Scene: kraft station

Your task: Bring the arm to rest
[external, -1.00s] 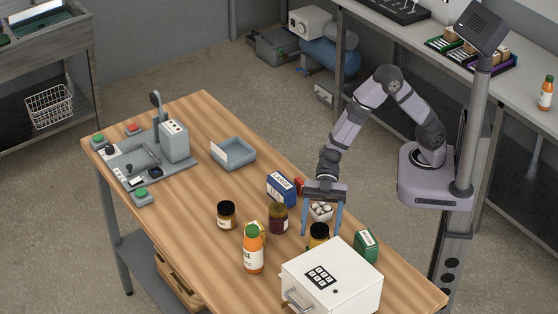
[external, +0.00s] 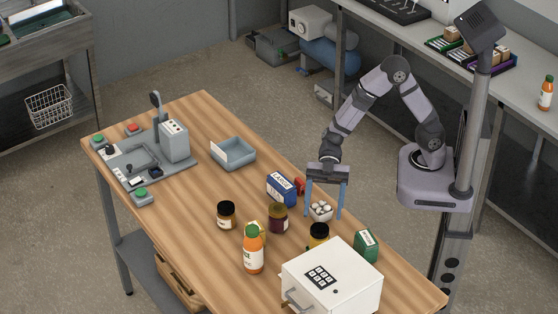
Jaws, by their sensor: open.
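My gripper (external: 325,200) shows in the external view, pointing down with its two blue fingers apart. It is open, and I see nothing held between the fingers. It hangs over the right side of the wooden table (external: 190,225), close to a small bowl of white, egg-like items (external: 320,211). I cannot tell whether the fingertips are level with the bowl or above it. My arm is bent, with its elbow raised.
A blue box (external: 281,190), dark jars (external: 278,218), an orange bottle (external: 253,250), a green box (external: 366,246) and a white keypad safe (external: 330,276) stand around the gripper. A grey-blue tray (external: 233,154) lies farther back. The table's left middle is clear.

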